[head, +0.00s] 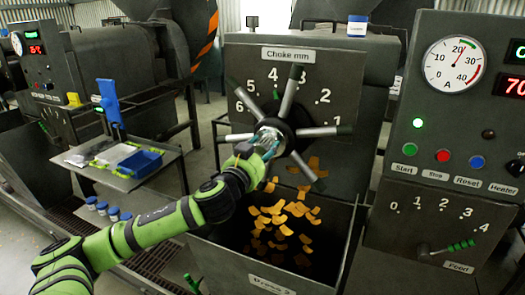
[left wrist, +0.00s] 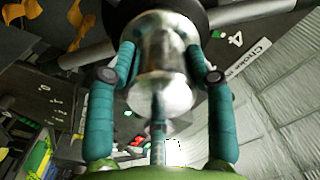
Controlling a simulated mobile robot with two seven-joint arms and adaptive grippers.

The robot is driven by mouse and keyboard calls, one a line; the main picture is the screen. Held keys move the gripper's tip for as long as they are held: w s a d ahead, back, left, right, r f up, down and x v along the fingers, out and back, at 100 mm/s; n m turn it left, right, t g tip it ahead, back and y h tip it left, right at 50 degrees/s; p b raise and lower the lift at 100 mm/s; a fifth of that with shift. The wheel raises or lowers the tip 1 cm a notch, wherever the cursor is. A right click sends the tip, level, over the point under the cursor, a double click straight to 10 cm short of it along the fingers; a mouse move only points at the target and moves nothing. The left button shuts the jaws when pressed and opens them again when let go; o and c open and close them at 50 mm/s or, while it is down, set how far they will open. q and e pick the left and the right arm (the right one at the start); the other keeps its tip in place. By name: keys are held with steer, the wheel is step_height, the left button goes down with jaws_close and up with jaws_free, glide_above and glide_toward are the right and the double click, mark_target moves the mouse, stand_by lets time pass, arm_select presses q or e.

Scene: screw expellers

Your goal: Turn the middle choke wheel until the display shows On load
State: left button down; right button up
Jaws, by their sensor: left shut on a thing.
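The middle choke wheel (head: 287,112) is a hub with several metal spokes tipped in dark green, on a grey panel labelled "Choke mm" with a numbered scale. My left gripper (head: 268,143) is at the hub's front. My right gripper is not in view.
Below the wheel, a dark bin (head: 335,235) holds orange flakes. A control box (head: 455,110) with a gauge, buttons and a feed lever (head: 445,249) stands right. A small table (head: 125,165) with a blue tray stands left.

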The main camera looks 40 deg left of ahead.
arm_select(q)
steer(key=shift+c, duration=2.2)
jaws_free()
steer(key=shift+w, duration=0.1)
steer(key=shift+s+d+f, duration=0.1)
steer(key=shift+s, duration=0.5)
steer(key=shift+v, duration=3.2)
